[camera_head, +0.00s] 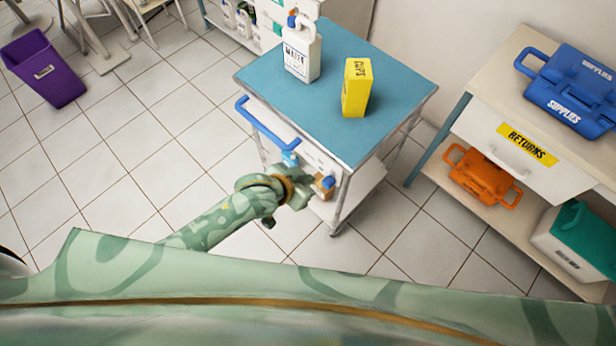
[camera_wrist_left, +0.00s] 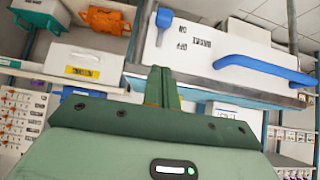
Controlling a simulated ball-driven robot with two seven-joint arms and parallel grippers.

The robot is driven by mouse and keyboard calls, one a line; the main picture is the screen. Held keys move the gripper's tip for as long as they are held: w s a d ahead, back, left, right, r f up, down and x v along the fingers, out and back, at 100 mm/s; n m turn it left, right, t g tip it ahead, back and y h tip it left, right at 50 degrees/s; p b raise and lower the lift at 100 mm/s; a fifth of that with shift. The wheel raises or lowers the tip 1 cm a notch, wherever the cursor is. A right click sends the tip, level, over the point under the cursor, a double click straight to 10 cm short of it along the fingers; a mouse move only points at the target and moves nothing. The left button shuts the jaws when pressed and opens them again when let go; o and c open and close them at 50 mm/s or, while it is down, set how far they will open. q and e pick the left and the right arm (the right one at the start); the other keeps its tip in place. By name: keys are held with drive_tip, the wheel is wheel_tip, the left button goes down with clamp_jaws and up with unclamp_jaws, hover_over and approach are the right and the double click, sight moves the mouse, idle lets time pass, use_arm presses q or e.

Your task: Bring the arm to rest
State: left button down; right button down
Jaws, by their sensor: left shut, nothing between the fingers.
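My left arm (camera_head: 225,215) reaches in from the lower left of the head view. My left gripper (camera_head: 306,190) is shut and empty, in front of the white front panel of the blue-topped cart (camera_head: 400,80), close to a blue knob (camera_head: 327,182). In the left wrist view the closed green fingers (camera_wrist_left: 161,86) point at the panel (camera_wrist_left: 205,50), which carries the blue knob (camera_wrist_left: 164,20) and upside-down lettering. I cannot tell whether the fingertips touch the panel. My right gripper is not in view.
A white bottle (camera_head: 301,52) and a yellow box (camera_head: 356,88) stand on the cart top. A blue handle (camera_head: 266,124) juts from the cart. A shelf unit (camera_head: 492,95) with blue, orange and green cases stands at right. A purple bin (camera_head: 45,70) stands at left; the floor between is clear.

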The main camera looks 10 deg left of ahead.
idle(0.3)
use_arm(q)
drive_tip(key=s+a+f+n+g+y, duration=0.1)
drive_tip(key=s+a+f+y, duration=0.1)
drive_tip(key=s+a+f, duration=0.4)
drive_tip(key=s+a+f+y, duration=0.1)
drive_tip(key=s+a+f, duration=0.1)
drive_tip(key=a+f, duration=0.7)
drive_tip(key=s+a+f+n+g, duration=0.1)
drive_tip(key=s+f, duration=0.3)
drive_tip(key=s, duration=0.6)
drive_tip(key=s+a+f+g+y, duration=0.1)
drive_tip(key=s+f, duration=0.3)
drive_tip(key=s, duration=0.6)
drive_tip(key=s+a+f+n+g+y, duration=0.1)
drive_tip(key=s+a+f+g, duration=0.1)
drive_tip(key=s, duration=0.9)
wheel_tip(320, 180, down, 2)
drive_tip(key=shift+a+n+g, duration=0.15)
drive_tip(key=shift+n+g, duration=0.15)
drive_tip(key=shift+g, duration=0.4)
